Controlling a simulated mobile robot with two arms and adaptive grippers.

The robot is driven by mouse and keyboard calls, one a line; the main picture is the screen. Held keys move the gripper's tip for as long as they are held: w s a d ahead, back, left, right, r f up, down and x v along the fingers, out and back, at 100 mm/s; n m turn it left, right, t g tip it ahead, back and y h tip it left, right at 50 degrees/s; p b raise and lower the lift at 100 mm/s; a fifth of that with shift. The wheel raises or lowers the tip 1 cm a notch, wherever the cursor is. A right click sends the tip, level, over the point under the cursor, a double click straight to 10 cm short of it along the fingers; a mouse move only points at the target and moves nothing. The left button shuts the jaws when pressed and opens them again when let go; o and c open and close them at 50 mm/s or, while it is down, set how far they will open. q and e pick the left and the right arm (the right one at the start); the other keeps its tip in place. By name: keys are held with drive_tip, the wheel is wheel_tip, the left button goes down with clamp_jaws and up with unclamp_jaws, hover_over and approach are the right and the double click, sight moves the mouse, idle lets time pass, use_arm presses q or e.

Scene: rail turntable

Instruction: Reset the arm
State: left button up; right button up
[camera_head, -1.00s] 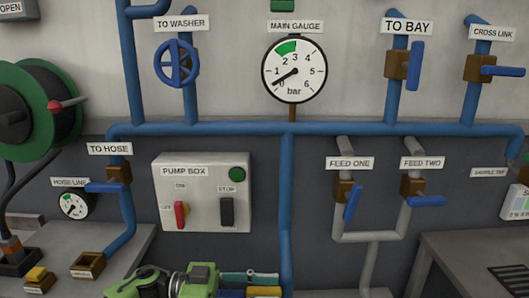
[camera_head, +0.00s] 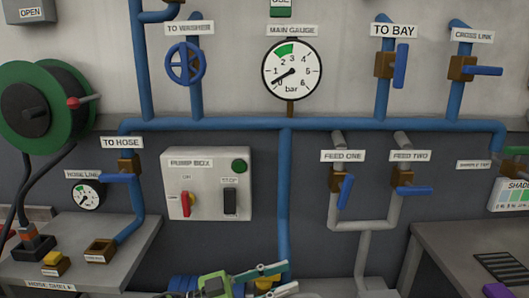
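My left gripper (camera_head: 290,276) shows at the bottom middle, in front of the lower end of the blue vertical pipe (camera_head: 284,200). Its two pale green fingers point right and are spread, with nothing seen held between them. Part of the green arm shows beside it, cut off by the bottom edge. My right gripper is not in view.
The pump box (camera_head: 207,184) and main gauge (camera_head: 291,69) are on the wall. Feed one (camera_head: 345,191) and feed two (camera_head: 411,190) valves stand right of the pipe. Side shelves (camera_head: 125,231) (camera_head: 440,240) flank the middle. A purple thing (camera_head: 496,291) shows at bottom right.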

use_arm(q)
drive_tip(key=w+a+f+n+t+y, duration=0.35)
drive_tip(key=n+t+y, duration=0.35)
drive_tip(key=n+t, duration=0.25)
drive_tip(key=s+a+f+n+g+y, duration=0.2)
drive_tip(key=s+a+f+n+y, duration=0.35)
drive_tip(key=a+f+y, duration=0.45)
drive_tip(key=s+a+f+g+y, duration=0.1)
drive_tip(key=s+a+f+g, duration=0.25)
drive_tip(key=s, duration=0.55)
drive_tip(key=s+a+f+m+g, duration=0.1)
drive_tip(key=s+a+f+g, duration=0.2)
drive_tip(key=s+f, duration=0.35)
drive_tip(key=s+a+f+g+y, duration=0.1)
drive_tip(key=s+a+f+g, duration=0.2)
drive_tip(key=s, duration=0.7)
wheel_tip(320, 180, down, 24)
drive_tip(key=s+g, duration=0.1)
drive_tip(key=s+a+f, duration=0.2)
drive_tip(key=s+f, duration=0.6)
drive_tip(key=s, duration=0.1)
drive_tip(key=s+a+f+g, duration=0.1)
drive_tip(key=s+f, duration=0.8)
drive_tip(key=shift+a+f+m, duration=0.3)
drive_tip(key=shift+a+m, duration=0.1)
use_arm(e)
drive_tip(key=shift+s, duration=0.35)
